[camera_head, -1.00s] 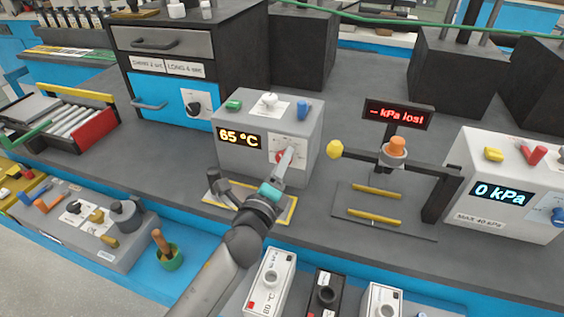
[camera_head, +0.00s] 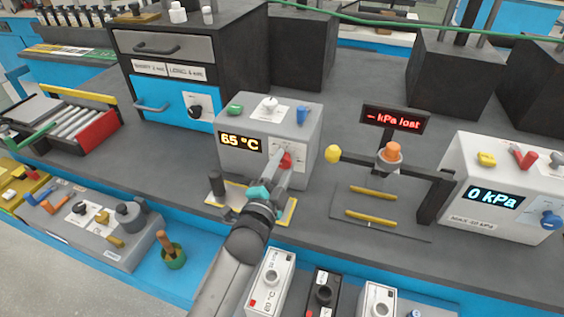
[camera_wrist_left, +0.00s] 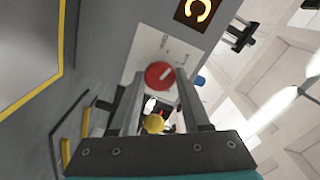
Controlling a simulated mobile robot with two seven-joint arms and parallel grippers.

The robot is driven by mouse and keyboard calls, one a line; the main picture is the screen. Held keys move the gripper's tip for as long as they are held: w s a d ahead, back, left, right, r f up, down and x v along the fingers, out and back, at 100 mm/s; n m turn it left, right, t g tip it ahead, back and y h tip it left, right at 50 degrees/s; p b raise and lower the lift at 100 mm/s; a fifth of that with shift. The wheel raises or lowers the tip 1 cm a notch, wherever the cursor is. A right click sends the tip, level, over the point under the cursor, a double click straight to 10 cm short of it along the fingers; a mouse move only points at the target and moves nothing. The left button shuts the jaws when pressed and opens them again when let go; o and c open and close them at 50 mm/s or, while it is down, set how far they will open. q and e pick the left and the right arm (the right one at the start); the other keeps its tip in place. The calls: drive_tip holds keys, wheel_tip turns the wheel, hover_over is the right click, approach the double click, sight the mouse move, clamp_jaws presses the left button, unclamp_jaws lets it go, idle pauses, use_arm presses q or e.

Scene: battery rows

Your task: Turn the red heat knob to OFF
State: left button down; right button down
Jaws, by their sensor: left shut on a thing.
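The red heat knob (camera_head: 287,162) is on the front of a grey box (camera_head: 240,170) whose display (camera_head: 240,142) reads 65 °C. My left gripper (camera_head: 281,160) reaches up to it from below and is shut on it. In the left wrist view the knob (camera_wrist_left: 158,75) sits between the two fingertips, in front of a white dial plate (camera_wrist_left: 143,62). A pale pointer line shows on its face. The fingers hide part of the dial in the head view, and its OFF mark is too small to read. My right gripper is not in view.
Green, white and blue controls sit on the box's top. A black stand with a yellow knob (camera_head: 333,154) and orange cap (camera_head: 390,152) stands to the right. A 0 kPa box (camera_head: 470,168) is farther right. A yellow-edged mat (camera_head: 291,212) lies below the gripper.

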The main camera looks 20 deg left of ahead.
use_arm(q)
drive_tip(key=shift+n+p, duration=0.7)
drive_tip(key=shift+n, duration=0.9)
drive_tip(key=shift+c, duration=1.9)
unclamp_jaws()
drive_tip(key=shift+s, duration=0.1)
drive_tip(key=s+p, duration=0.1)
drive_tip(key=s, duration=1.4)
drive_tip(key=shift+a, duration=0.25)
